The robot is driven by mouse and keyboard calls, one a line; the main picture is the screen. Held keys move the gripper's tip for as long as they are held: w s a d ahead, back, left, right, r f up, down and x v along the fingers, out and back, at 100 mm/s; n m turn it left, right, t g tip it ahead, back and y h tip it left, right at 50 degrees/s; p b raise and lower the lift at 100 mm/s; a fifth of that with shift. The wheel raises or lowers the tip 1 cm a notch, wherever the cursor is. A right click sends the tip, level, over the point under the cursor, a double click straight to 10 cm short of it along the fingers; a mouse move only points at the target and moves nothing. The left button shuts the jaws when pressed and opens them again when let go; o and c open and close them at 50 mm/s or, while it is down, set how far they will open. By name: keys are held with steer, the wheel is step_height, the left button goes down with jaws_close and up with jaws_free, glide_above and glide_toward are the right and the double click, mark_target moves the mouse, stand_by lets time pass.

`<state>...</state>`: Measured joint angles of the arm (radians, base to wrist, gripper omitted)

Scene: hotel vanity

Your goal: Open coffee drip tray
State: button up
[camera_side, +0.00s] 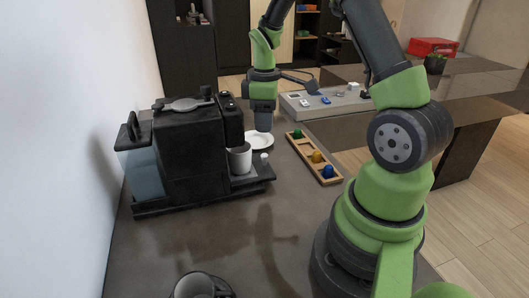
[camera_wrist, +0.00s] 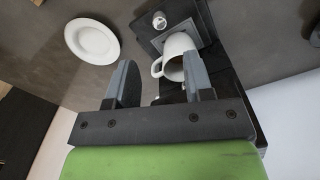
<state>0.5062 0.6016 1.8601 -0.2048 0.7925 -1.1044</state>
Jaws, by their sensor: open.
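The black coffee machine (camera_side: 185,140) stands on the grey counter against the wall at left. Its drip tray (camera_side: 252,180) juts out at the front right, low down, with a white knob (camera_side: 265,157) at its outer end. A white mug (camera_side: 240,159) stands on the tray under the spout. In the wrist view the drip tray (camera_wrist: 203,18) shows with its knob (camera_wrist: 159,20) and the mug (camera_wrist: 174,56). My gripper (camera_side: 263,125) hangs pointing down behind the tray, apart from it.
A white plate (camera_side: 259,141) lies just behind the tray; it also shows in the wrist view (camera_wrist: 92,41). A wooden rack (camera_side: 305,153) with coloured capsules lies to the right. A dark cup (camera_side: 194,285) stands at the front edge. The counter before the machine is clear.

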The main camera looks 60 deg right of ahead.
mark_target(264, 154)
step_height(264, 154, down, 10)
steer(key=shift+r, duration=0.1)
stand_by(0.4)
steer(key=shift+c, duration=0.4)
